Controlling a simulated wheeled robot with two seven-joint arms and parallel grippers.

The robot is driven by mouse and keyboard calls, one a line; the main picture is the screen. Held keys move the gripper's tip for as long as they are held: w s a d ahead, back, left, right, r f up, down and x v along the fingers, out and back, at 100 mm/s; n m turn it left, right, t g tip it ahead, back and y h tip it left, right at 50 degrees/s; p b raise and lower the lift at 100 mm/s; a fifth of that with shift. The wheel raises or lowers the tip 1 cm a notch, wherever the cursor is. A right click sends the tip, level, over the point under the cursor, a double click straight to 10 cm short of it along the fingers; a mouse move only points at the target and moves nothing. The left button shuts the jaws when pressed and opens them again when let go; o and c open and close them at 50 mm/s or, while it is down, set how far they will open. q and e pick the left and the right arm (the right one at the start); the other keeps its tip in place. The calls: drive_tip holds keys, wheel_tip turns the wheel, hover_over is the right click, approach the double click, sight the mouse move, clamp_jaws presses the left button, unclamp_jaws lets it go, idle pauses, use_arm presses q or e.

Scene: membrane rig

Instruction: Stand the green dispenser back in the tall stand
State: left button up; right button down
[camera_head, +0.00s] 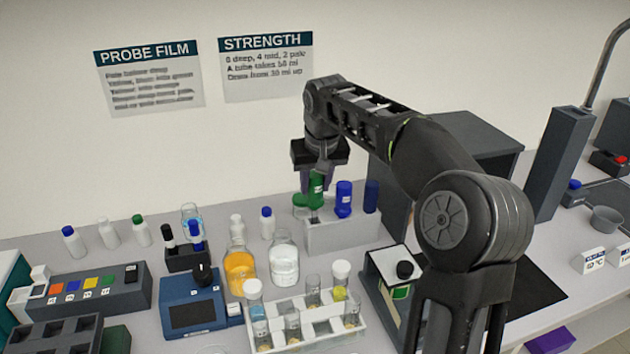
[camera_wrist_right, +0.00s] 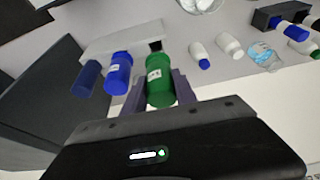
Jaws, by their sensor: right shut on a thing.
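The green dispenser (camera_head: 316,188) is in my right gripper (camera_head: 318,180), which is shut on it from above. It also shows between the two fingers in the right wrist view (camera_wrist_right: 160,88). The tall stand (camera_head: 345,236) is the pale grey block at the back of the bench. The dispenser is over the stand's left end, where a dark opening shows in the right wrist view. I cannot tell whether its lower end is inside the opening. Two blue dispensers, one bright (camera_head: 343,199) and one dark (camera_head: 371,196), stand in the same stand to the right. My left gripper is out of view.
A dark grey cabinet (camera_head: 470,135) stands right of the stand. In front are a bottle of clear liquid (camera_head: 284,262), an amber bottle (camera_head: 239,272) and a white tube rack (camera_head: 325,325). Small capped bottles (camera_head: 267,223) stand to the left. A green patch (camera_head: 299,200) shows beside the dispenser.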

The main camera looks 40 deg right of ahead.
sight(315, 198)
drive_tip(key=shift+f+b, duration=1.2)
drive_tip(key=shift+f, duration=0.7)
drive_tip(key=shift+f, duration=0.35)
drive_tip(key=c, duration=0.9)
unclamp_jaws()
drive_tip(key=shift+b+v, duration=0.35)
drive_tip(key=shift+v, duration=3.55)
